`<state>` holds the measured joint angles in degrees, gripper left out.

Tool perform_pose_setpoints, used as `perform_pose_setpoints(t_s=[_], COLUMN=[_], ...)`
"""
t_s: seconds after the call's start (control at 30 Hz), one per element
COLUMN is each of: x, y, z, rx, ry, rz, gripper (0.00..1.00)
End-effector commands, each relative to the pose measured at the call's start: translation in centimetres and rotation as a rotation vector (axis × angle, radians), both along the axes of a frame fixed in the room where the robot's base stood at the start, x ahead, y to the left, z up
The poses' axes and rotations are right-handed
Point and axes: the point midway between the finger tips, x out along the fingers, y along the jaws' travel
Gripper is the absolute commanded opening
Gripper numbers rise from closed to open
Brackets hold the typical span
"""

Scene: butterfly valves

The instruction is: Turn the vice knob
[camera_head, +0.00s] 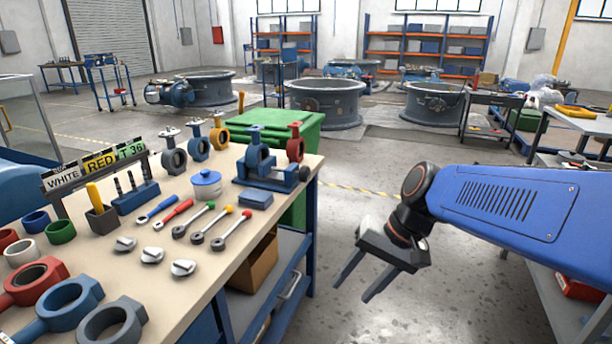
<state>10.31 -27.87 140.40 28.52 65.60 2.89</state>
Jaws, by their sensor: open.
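A blue vice (262,172) stands at the far right corner of the wooden workbench, with a blue valve body (256,150) upright in it. The vice knob (304,173) is a small dark round end on the vice's right side, by the bench edge. My gripper (354,290) hangs over the aisle to the right of the bench, apart from the vice and lower in the picture. Its two grey fingers are spread and point down to the left, with nothing between them.
A red valve (295,146) stands behind the vice. A green bin (300,125) is beyond the bench. Open floor (345,215) lies between bench and arm.

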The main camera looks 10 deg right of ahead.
Motion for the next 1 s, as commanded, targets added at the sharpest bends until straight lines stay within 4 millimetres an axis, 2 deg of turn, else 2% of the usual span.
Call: perform_pose_setpoints(t_s=[0.23, 0.47, 0.67, 0.8, 1.0], x=[5.7, 12.4, 18.8, 23.1, 27.0], y=[1.5, 0.5, -2.8, -6.4, -11.1], z=[1.4, 3.4, 5.1, 6.0, 6.7], rx=[0.316, 0.618, 0.887, 1.071, 1.256], ry=[0.145, 0.233, 0.271, 0.274, 0.258], rz=[-0.195, -0.373, -0.526, -0.624, -0.719], gripper=[0.48, 0.48, 0.48, 0.48, 0.48])
